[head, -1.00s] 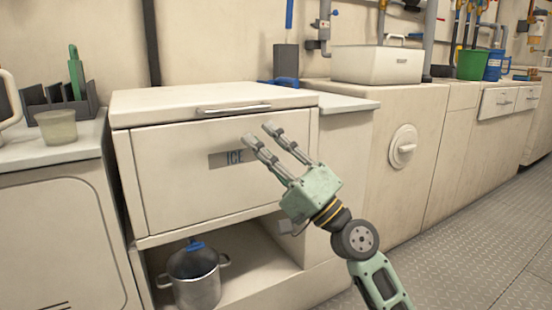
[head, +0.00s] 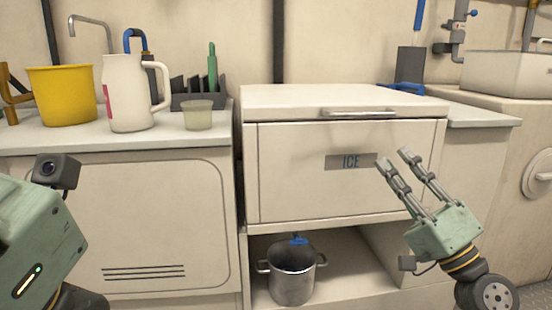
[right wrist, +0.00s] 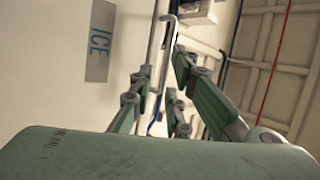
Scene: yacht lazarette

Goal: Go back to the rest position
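My right gripper (head: 392,158) is in front of the right part of the ice box front (head: 290,180), with its fingers apart and nothing between them. It also shows open in the right wrist view (right wrist: 160,80), with the ICE label (right wrist: 100,42) to the left. The ice box lid (head: 290,98) is shut, and its bar handle (head: 358,112) is above my right fingers. At the left edge of the head view is the green housing of my left gripper with its small camera; its fingers are hidden.
A metal pot (head: 292,278) with a blue part stands in the open shelf under the ice box. On the left counter (head: 60,138) are a yellow bucket (head: 62,95), a white jug (head: 130,95), a translucent cup (head: 198,116) and a dark rack (head: 195,98). A white bin (head: 500,72) stands right.

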